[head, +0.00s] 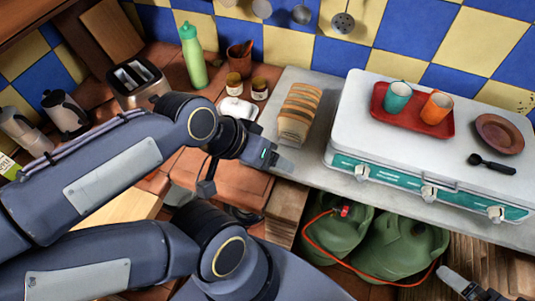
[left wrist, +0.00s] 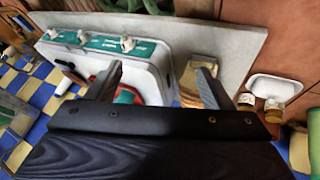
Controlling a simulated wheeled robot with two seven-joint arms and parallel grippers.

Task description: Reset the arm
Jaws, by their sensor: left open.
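My left gripper (head: 285,165) hangs over the front edge of the grey counter, left of the white stove case and just below the sliced bread in the head view. In the left wrist view its two fingers (left wrist: 162,78) stand wide apart with nothing held between them. My left arm comes in from the left, folded, and covers much of the left side. Part of my right gripper (head: 475,286) shows at the bottom right edge of the head view; most of it is cut off, and its jaws cannot be made out.
The white stove case (head: 350,110) carries a red tray (head: 409,122) with two cups, a brown plate (head: 499,134) and a black spoon (head: 491,164). Sliced bread (head: 298,112) lies beside it. A green bottle (head: 193,60) and toaster (head: 137,82) stand back left. Green bags (head: 400,246) sit below.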

